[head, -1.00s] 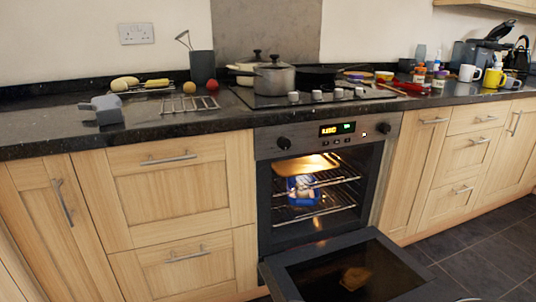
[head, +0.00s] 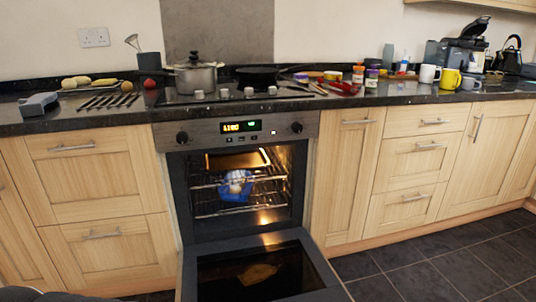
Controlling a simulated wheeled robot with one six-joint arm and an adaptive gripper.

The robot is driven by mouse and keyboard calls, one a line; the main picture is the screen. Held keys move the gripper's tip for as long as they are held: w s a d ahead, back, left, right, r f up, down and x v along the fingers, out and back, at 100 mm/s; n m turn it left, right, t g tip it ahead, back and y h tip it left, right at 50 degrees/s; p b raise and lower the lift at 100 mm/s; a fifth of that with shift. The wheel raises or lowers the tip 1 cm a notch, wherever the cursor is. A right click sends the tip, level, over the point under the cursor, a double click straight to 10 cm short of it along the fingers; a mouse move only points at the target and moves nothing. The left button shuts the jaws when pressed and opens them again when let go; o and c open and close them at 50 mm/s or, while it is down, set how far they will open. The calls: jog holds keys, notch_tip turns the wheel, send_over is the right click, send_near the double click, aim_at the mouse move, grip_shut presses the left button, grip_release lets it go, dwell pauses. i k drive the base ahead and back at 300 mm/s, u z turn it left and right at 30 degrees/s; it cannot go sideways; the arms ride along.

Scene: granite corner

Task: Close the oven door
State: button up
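The oven (head: 238,127) is built into the counter front, left of the picture's middle. Its door (head: 320,281) is hinged at the bottom and hangs wide open, lowered toward me, with a dark glass pane that reflects the lit inside. The door's near edge runs out of the bottom of the picture. Inside, a blue and white item (head: 236,187) sits on a wire rack, and a tray lies above it. My gripper is not in view. A dark shape at the bottom left corner cannot be made out.
The counter (head: 330,101) carries a pot (head: 195,77), a pan (head: 257,73), several jars, a yellow mug (head: 450,79) and a white mug (head: 429,74). Wooden cupboards and drawers flank the oven. The tiled floor (head: 420,270) is clear on the right.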

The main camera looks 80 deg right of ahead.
aim_at(289, 265)
jog(key=k, duration=0.5)
jog(key=z, duration=2.2)
jog(key=i, duration=0.5)
